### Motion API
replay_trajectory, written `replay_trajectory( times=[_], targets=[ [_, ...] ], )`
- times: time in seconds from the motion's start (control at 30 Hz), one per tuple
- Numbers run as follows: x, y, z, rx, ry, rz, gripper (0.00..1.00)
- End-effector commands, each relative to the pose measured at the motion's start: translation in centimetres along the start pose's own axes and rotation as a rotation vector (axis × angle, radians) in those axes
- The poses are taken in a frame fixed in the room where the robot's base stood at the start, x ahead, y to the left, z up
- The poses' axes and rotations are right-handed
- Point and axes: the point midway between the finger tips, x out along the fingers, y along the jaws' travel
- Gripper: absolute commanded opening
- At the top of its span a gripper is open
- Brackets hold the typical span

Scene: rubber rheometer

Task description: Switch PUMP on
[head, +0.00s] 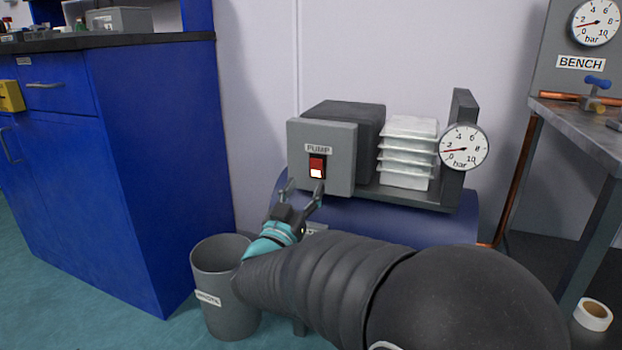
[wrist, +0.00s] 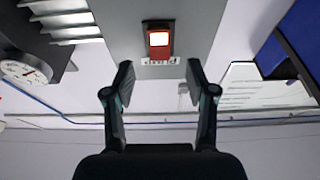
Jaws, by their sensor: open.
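The PUMP switch (head: 317,166) is a red rocker with a bright white lower part, set on a grey box (head: 343,170) below a PUMP label (head: 318,149). In the wrist view the switch (wrist: 158,38) appears upside down, with its lit part bright, ahead of and between the fingers. My gripper (head: 305,190) is open and empty, just below and in front of the switch. It also shows in the wrist view (wrist: 159,78), with its fingers apart and not visibly touching the box.
A pressure gauge (head: 464,148) and white ribbed block (head: 408,153) sit right of the box on the blue tank (head: 465,225). A blue cabinet (head: 150,150) is left, a metal bench (head: 585,130) right.

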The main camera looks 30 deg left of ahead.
Motion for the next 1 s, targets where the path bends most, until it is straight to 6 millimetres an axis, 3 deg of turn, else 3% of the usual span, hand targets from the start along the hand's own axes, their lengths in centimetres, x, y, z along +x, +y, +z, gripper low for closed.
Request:
replay_trajectory(
  times=[0.2, 0.4, 1.0],
  targets=[
    [-4.1, -0.1, 0.0, 0.0, -0.001, -0.003, 0.56],
    [-6.1, 0.0, 0.0, 0.0, 0.0, -0.001, 0.56],
    [-6.5, 0.0, 0.0, 0.001, 0.0, 0.0, 0.56]
  ],
)
